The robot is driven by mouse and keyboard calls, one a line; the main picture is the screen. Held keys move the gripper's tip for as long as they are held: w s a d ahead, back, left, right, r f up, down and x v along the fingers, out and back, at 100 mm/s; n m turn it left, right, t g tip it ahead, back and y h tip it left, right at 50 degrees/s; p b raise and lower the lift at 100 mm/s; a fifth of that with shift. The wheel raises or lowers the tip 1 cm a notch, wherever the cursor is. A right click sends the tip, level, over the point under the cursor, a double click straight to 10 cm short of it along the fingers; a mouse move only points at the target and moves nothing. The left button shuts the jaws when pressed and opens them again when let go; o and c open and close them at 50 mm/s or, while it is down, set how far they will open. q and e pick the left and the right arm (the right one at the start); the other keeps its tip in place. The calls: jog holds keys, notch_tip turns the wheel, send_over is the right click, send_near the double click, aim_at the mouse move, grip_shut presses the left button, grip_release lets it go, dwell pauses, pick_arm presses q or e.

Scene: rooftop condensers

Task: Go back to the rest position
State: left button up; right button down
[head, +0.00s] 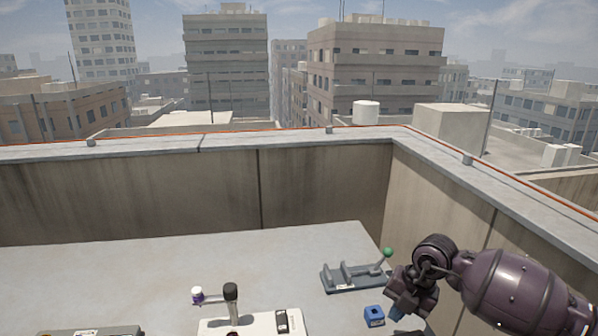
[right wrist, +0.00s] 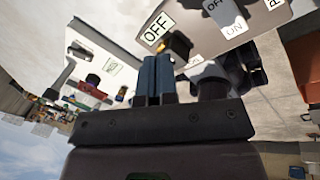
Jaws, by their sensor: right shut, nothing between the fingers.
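My right arm comes in from the right in the head view. Its gripper (head: 398,310) is over the right side of the table, just right of a small blue block. In the right wrist view the blue fingers (right wrist: 155,78) are together with nothing between them. My left gripper is not in either view.
The grey table (head: 180,270) carries a lever device with a green knob (head: 388,252), the blue block (head: 374,316) and a white plate (head: 262,325) with a black-handled lever (head: 231,293). A grey box (head: 95,331) is at bottom left. A parapet (head: 320,190) stands behind.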

jog(key=w+a+r+t+y, duration=0.1)
jog(key=a+r+t+y, duration=0.6)
jog(key=a+r+y, duration=0.7)
jog(key=s+d+f+m+t+h, duration=0.2)
jog(key=s+d+f+m+h, duration=0.1)
jog(key=d+f+m+h, duration=0.2)
jog(key=s+d+f+m+t+h, duration=0.2)
jog(key=s+d+f+m+h, duration=0.2)
jog(key=f+m, duration=0.5)
jog(key=s+d+f+m+t+h, duration=0.2)
jog(key=d+f+m+h, duration=0.4)
jog(key=m, duration=0.4)
jog(key=shift+s+d+f+m+t, duration=0.15)
jog(key=shift+s+d+f+m, duration=0.1)
jog(key=shift+s, duration=0.2)
jog(key=shift+s+d+f+m+t, duration=0.15)
jog(key=shift+s+f, duration=0.05)
jog(key=shift+s, duration=0.2)
jog(key=s+d+f+m+g+h, duration=0.1)
jog(key=s+f, duration=0.4)
jog(key=s, duration=0.2)
jog(key=s+d+f+m+g+h, duration=0.1)
jog(key=s+d+f+m+g, duration=0.1)
jog(key=s+f, duration=0.3)
jog(key=s, duration=0.3)
jog(key=shift+d+m, duration=0.2)
jog(key=shift+m, duration=0.1)
